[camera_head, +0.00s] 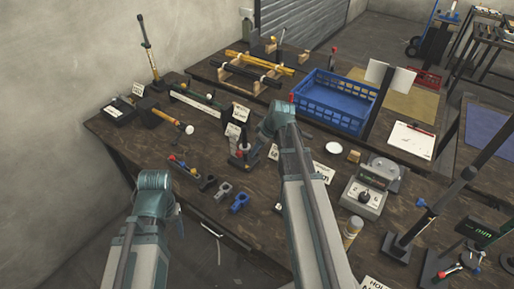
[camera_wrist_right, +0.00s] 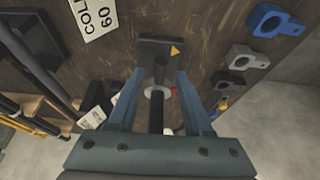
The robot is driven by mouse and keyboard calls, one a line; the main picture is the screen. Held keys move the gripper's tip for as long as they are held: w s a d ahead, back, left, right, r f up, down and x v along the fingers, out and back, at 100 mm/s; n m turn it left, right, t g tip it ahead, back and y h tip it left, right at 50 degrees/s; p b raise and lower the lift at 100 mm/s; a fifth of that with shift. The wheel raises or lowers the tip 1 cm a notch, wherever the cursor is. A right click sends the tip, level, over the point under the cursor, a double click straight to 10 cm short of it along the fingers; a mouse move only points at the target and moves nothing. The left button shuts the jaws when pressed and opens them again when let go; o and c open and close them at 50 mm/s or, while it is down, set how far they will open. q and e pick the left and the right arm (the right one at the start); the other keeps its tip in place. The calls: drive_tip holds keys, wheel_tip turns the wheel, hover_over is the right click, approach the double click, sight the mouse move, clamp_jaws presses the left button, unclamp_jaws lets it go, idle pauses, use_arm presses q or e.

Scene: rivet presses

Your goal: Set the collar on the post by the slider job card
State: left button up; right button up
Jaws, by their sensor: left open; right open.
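My right gripper (camera_wrist_right: 160,76) is open in the right wrist view, its fingers on either side of a dark upright post (camera_wrist_right: 157,112) with a pale ring around it. The post rises from a dark base (camera_wrist_right: 160,48) with a yellow triangle; contact with the fingers cannot be told. A blue collar (camera_head: 240,202) lies on the bench beside a grey one (camera_head: 223,190) and a dark one (camera_head: 207,183). They also show at the upper right of the wrist view. My left gripper (camera_head: 160,190) is at the bench's near-left edge, its fingers mostly hidden. The cards' writing is mostly unreadable.
Several white cards stand around the post, one of them (camera_wrist_right: 97,18) reading "COLL" and "60". A blue crate (camera_head: 334,100) is at the back. A dial box (camera_head: 364,197) and tall dark posts stand to the right. Yellow and black bars (camera_head: 250,72) lie on wooden supports behind.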

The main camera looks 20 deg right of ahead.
drive_tip(key=p+v, duration=1.1)
drive_tip(key=v, duration=0.1)
drive_tip(key=shift+s+r, duration=0.15)
drive_tip(key=shift+r, duration=0.2)
drive_tip(key=shift+d, duration=0.1)
drive_tip(key=s+a+f+g+h, duration=0.1)
drive_tip(key=s+a, duration=0.4)
drive_tip(key=a, duration=0.4)
drive_tip(key=s+a+f+m+g+h+b, duration=0.1)
drive_tip(key=s+a, duration=0.3)
drive_tip(key=a, duration=0.5)
drive_tip(key=s+a+f+m+g+h+b, duration=0.1)
drive_tip(key=s+a+f+g, duration=0.1)
drive_tip(key=s+a, duration=0.3)
drive_tip(key=shift+s+a, duration=0.35)
drive_tip(key=shift+a, duration=1.7)
